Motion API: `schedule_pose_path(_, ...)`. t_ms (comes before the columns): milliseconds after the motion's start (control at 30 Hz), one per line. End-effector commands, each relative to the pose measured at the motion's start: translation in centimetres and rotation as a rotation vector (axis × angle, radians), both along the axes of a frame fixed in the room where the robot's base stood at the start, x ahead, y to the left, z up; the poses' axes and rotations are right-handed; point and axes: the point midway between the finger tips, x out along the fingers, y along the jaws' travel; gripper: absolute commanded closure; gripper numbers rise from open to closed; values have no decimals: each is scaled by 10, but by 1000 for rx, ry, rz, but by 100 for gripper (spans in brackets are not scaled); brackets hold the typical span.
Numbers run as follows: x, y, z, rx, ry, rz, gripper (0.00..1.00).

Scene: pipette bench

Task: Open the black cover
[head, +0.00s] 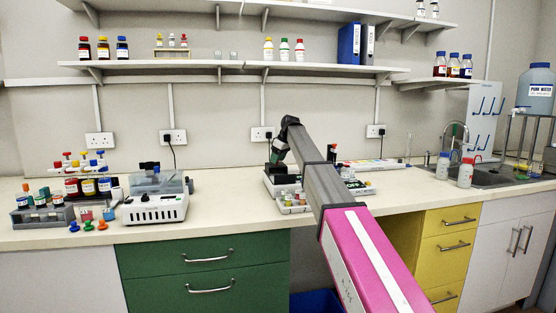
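My arm reaches over the bench from the lower right, and its wrist bends down near the back of the worktop. My gripper (277,160) points down at its end, small and dark, and I cannot make out its two fingers. A dark block that looks like the black cover (285,178) sits on a pale device just below the gripper. I cannot tell whether gripper and cover touch. The cover looks lowered, but my arm hides the right side of the device.
A white machine with a clear lid (155,207) stands left on the worktop (220,204). Racks of tubes (42,214) and bottles are farther left. A sink (490,174) and two capped bottles (465,173) are right. The worktop between white machine and device is clear.

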Motion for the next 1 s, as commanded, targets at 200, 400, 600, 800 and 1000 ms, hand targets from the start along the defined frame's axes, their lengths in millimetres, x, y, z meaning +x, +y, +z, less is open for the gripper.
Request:
schedule_pose_path(200, 0, 0, 0, 0, 0, 0, 47)
schedule_pose_path(400, -2, -3, 8, 1, 0, 0, 47)
schedule_pose_path(600, -7, -14, 40, 1, -2, 0, 47)
schedule_pose_path(800, -14, -27, 73, 0, -1, 0, 47)
schedule_pose_path(1000, -19, -34, 94, 0, -1, 0, 47)
